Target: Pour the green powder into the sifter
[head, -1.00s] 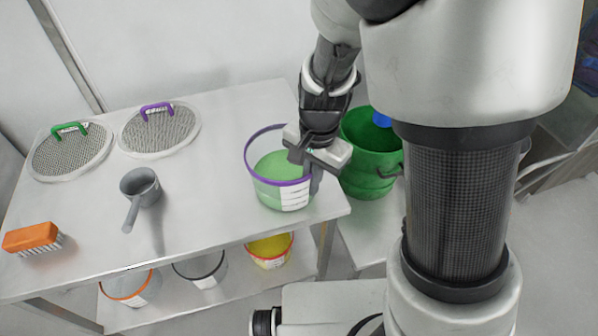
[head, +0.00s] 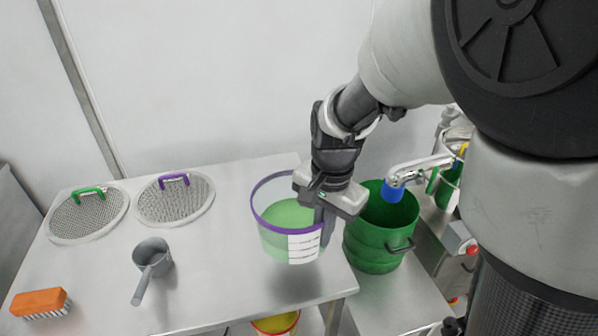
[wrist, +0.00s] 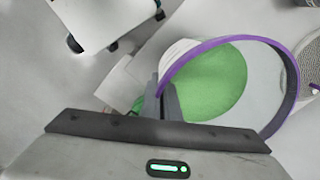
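A clear bucket with a purple rim (head: 262,222) holds green powder (head: 288,214) and hangs upright a little above the table's right end, with a shadow below it. My gripper (head: 322,212) is shut on the bucket's right wall. In the wrist view the fingers (wrist: 168,104) pinch the wall beside the purple rim, with the green powder (wrist: 212,85) inside. The sifter is not clearly identifiable; a large green drum-like vessel (head: 375,255) stands right of the bucket, with a blue-ended spout (head: 393,190) above it. The vessel's inside is partly hidden.
Two round mesh screens, one with a green handle (head: 88,219) and one with a purple handle (head: 176,201), lie on the table (head: 205,270). A grey scoop (head: 152,258) and an orange brush (head: 40,302) lie nearer. A yellow-filled bucket (head: 276,323) is below.

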